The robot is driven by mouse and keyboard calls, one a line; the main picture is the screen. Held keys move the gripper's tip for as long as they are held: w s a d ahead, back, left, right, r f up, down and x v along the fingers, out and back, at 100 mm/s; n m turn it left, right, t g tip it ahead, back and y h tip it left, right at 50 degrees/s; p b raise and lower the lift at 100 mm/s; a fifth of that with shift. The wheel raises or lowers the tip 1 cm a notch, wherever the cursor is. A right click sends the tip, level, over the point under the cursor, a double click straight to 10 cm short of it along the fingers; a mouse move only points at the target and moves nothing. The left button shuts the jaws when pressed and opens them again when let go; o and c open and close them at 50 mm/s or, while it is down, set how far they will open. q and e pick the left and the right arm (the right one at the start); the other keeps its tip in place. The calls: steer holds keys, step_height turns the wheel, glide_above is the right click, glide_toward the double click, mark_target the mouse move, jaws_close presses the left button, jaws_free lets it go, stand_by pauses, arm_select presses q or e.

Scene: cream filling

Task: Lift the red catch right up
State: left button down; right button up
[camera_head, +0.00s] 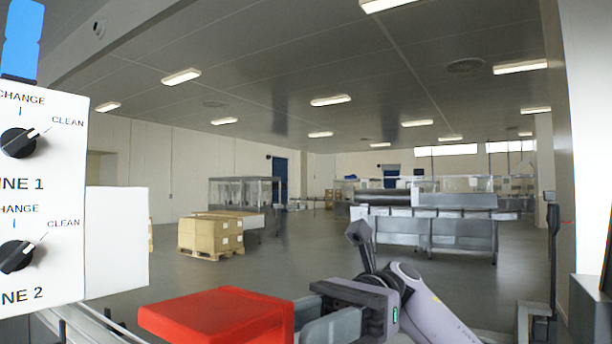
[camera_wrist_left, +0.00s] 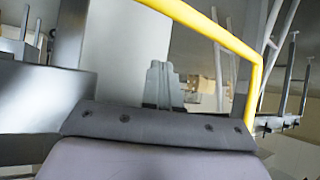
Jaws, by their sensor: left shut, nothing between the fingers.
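The red catch (camera_head: 215,316) is a flat red block at the bottom of the head view, left of centre. My right gripper (camera_head: 318,318) is at its right end, with its grey fingers pointing left toward it. Whether the fingers close on the catch or only stand close to it, I cannot tell. My left gripper (camera_wrist_left: 163,84) shows in the left wrist view, its grey fingertips together and empty. It is not seen in the head view. The catch's lower part is cut off by the picture edge.
A white control panel (camera_head: 45,150) with black knobs fills the left edge. A yellow bar (camera_wrist_left: 215,32) crosses above my left fingers in the wrist view. Boxes on a pallet (camera_head: 210,236) and a grey machine (camera_head: 430,228) stand far back, with open floor between.

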step_height(320, 180, up, 18)
steer(key=p, duration=0.3)
